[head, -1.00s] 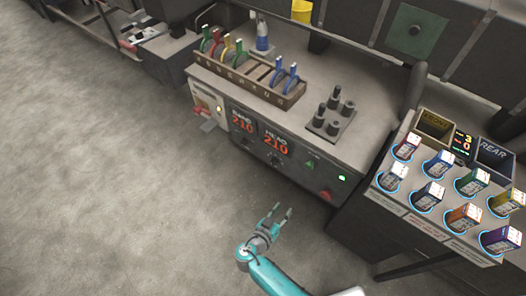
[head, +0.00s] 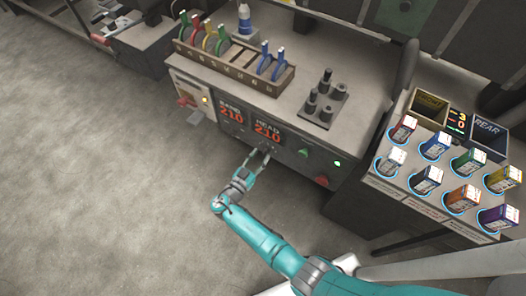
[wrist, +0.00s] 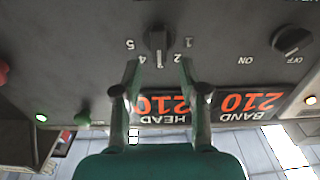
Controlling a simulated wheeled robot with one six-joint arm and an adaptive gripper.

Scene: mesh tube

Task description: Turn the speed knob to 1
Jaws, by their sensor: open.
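The speed knob (wrist: 157,40) is a dark round knob with a raised grip on the grey front panel, seen upside down in the wrist view. The numbers 1, 2, 4 and 5 show around it. Its grip lies up and down in the picture, toward the gap between 4 and 2. My gripper (wrist: 158,64) is open and empty, its two fingertips on either side just short of the knob in the picture. Contact cannot be told. In the head view my gripper (head: 261,152) reaches the panel below the HEAD display, and the knob is hard to make out there.
An OFF/ON knob (wrist: 292,40) is to the right in the wrist view. The red HEAD display (head: 267,132) is above my gripper. A green button (head: 303,152) and a red knob (head: 321,180) are to its right. Open floor lies to the left.

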